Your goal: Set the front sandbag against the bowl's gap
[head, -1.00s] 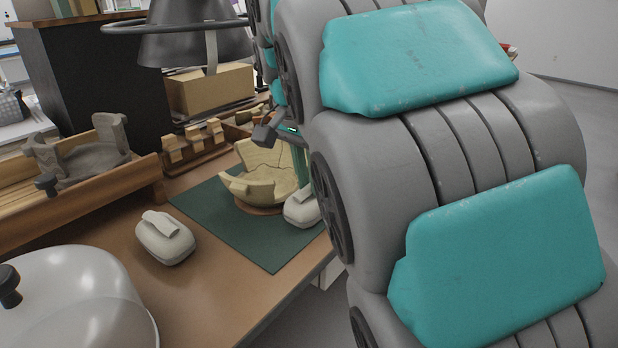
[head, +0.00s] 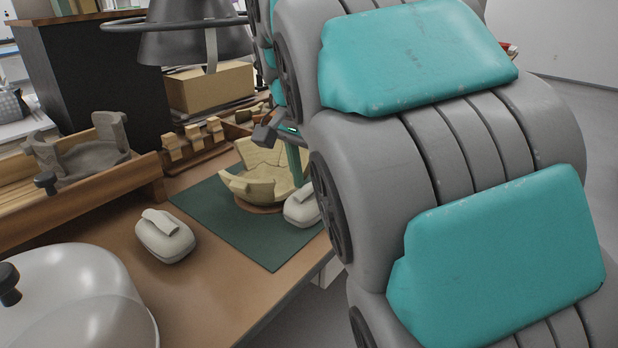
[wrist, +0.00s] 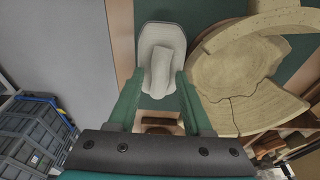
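The pale bowl (head: 262,178), built of joined sherds, sits on a dark green mat (head: 220,212); its near wall dips low. A grey-white sandbag (head: 301,208) lies at the bowl's right side on the mat, partly hidden by my arm. In the wrist view, this sandbag (wrist: 163,45) lies left of the bowl (wrist: 240,78), close beside it; I cannot tell if they touch. My gripper (wrist: 160,84) is open, its green fingers on either side of the sandbag's raised tab, with gaps showing. A second sandbag (head: 165,236) lies on the bare table, left of the mat.
A wooden rack (head: 90,190) with a grey broken vessel (head: 85,158) stands at the left. A clear dome (head: 75,300) is at the front left. A lamp (head: 195,35) hangs behind the bowl. The table's edge runs close by the sandbag at the bowl.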

